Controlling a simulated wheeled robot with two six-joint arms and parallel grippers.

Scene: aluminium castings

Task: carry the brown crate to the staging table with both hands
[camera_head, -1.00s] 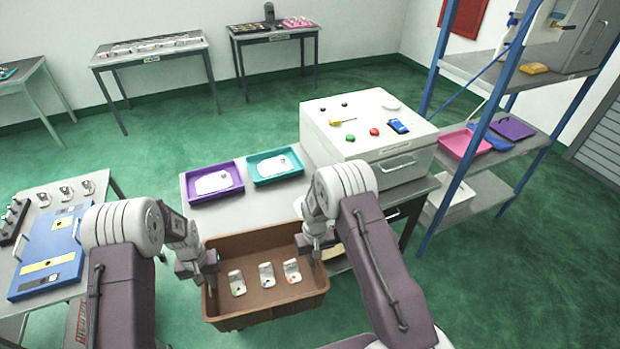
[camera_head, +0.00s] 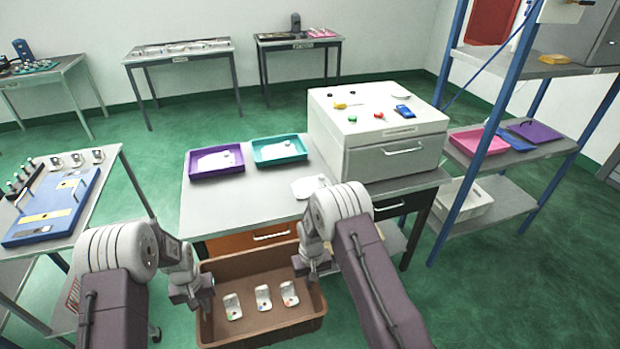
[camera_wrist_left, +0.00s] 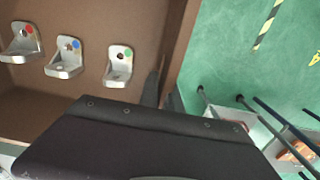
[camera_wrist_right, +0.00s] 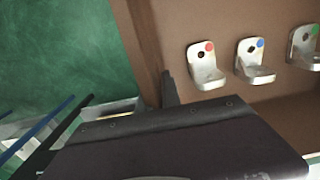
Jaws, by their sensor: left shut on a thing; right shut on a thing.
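The brown crate (camera_head: 262,338) is held in front of me at the bottom of the head view, with three small metal castings inside. The castings (camera_head: 263,297) stand in a row with green, blue and red dots. My left gripper (camera_head: 203,296) is shut on the crate's left wall. My right gripper (camera_head: 310,268) is shut on its right wall. The crate's inside also shows in the left wrist view (camera_wrist_left: 100,20) and the right wrist view (camera_wrist_right: 210,18). Two tables stand at the back wall; I cannot tell which is the staging table.
A grey workbench (camera_head: 250,208) with purple (camera_head: 216,176) and teal (camera_head: 279,163) trays and a white cabinet (camera_head: 395,160) stands just beyond the crate. A table with a blue board (camera_head: 50,225) is at left, a blue-posted rack (camera_head: 470,130) at right. Green floor is open behind the bench.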

